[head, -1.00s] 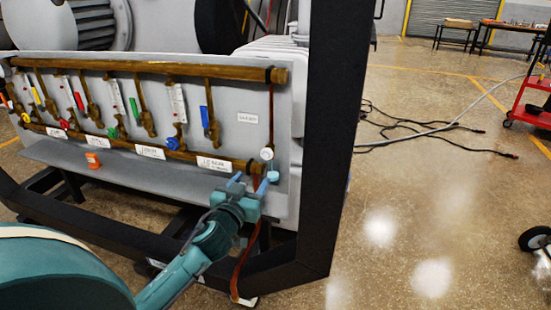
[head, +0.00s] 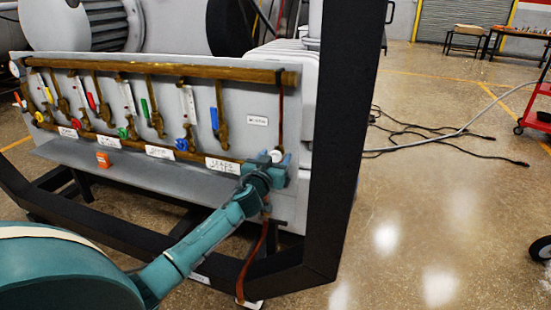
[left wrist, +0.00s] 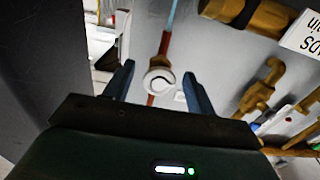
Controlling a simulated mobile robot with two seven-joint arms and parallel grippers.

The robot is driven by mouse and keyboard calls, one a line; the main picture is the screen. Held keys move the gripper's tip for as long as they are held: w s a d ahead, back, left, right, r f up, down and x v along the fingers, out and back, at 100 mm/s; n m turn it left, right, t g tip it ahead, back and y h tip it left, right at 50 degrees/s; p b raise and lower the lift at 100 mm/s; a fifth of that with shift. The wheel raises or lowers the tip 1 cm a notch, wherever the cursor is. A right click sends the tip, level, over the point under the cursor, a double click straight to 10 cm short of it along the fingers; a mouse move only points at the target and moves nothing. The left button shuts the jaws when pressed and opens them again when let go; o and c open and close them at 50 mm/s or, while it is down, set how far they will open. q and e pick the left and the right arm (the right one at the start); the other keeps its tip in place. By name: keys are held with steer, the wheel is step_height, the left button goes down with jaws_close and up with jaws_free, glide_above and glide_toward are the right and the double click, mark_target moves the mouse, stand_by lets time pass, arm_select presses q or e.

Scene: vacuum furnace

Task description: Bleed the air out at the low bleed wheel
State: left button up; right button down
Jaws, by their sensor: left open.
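The low bleed wheel looks to be the small white round knob (head: 277,156) at the lower right end of the brass pipework on the grey panel. It also shows in the left wrist view (left wrist: 159,81), on a red-brown vertical tube. My left gripper (head: 273,167) is at the wheel in the head view. In the left wrist view my left gripper (left wrist: 158,88) is open, with one finger on each side of the wheel. Gaps show between wheel and fingers, and the gripper is not closed on it. My right gripper is not in view.
A black frame post (head: 345,130) stands close to the right of the panel. Valves with coloured handles, such as a blue one (head: 214,118), line the panel. Cables (head: 430,133) lie on the floor.

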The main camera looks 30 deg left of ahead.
arm_select(q)
steer(key=shift+w+a, duration=0.1)
steer(key=shift+w, duration=0.3)
steer(key=shift+c, duration=0.2)
steer(key=c, duration=1)
steer(key=shift+o, duration=0.2)
